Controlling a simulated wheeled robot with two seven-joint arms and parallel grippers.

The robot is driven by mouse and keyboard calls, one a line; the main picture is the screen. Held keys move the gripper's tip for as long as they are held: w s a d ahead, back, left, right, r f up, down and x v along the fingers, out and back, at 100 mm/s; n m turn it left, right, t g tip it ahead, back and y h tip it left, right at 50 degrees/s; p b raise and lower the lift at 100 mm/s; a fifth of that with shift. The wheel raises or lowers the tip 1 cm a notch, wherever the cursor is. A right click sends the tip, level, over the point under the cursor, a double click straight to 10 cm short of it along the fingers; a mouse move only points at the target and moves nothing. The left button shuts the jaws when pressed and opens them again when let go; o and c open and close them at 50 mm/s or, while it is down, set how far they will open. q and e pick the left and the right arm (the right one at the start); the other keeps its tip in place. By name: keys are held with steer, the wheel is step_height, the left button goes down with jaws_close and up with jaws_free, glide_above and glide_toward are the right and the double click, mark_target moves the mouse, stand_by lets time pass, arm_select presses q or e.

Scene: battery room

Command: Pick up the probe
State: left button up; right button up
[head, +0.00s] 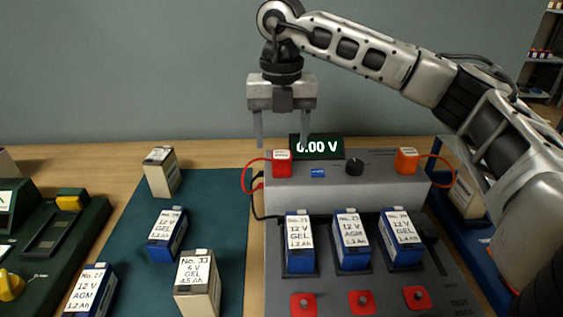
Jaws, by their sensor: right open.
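A red block (282,163) with a pale label on top stands at the left end of the grey tester's upper ledge (345,190), with a red cable at its left side. It looks like the probe, though I cannot read its label. An orange block (407,161) with a pale label and a red cable stands at the ledge's right end. My right gripper (283,139) points down with its fingers apart and empty. Its tips appear just above the red block, one toward each side; I cannot tell the exact depth gap. My left gripper is not in view.
A display (317,147) reading 0.00 V stands behind the red block. A black knob (355,167) is on the ledge. Several batteries sit in the tester's slots and on the green mat (218,200). A dark green device (50,235) is at left.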

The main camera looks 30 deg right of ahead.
mark_target(282, 157)
step_height(282, 157, down, 6)
steer(key=shift+r+p, duration=0.15)
steer(key=shift+p, duration=0.3)
steer(key=shift+c, duration=0.3)
steer(key=c, duration=1)
